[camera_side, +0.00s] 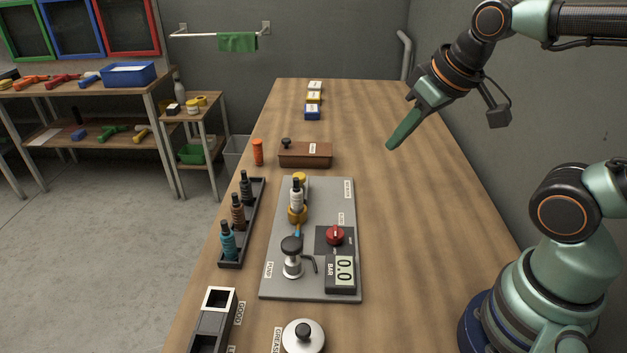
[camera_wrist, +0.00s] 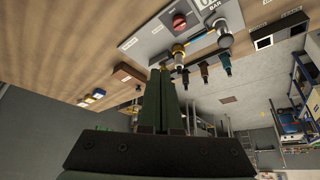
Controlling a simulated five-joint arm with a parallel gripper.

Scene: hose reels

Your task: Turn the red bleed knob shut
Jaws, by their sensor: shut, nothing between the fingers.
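The red bleed knob (camera_side: 335,235) sits on a dark square on the grey panel (camera_side: 330,200), right of the black-topped pump (camera_side: 291,258). A light mark runs across its top. Beside it a gauge (camera_side: 341,273) labelled BAR reads 0.0. The knob also shows near the top of the wrist view (camera_wrist: 179,21). My gripper (camera_side: 391,147) is shut and empty, above the far right part of the table, well apart from the knob. Its fingers (camera_wrist: 166,72) show together in the wrist view.
A rack of dark, brown and teal bottles (camera_side: 239,223) stands left of the panel. A brown box (camera_side: 306,155) and an orange cylinder (camera_side: 258,152) stand behind. A silver lidded pot (camera_side: 303,337) is in front. The table's right side is clear.

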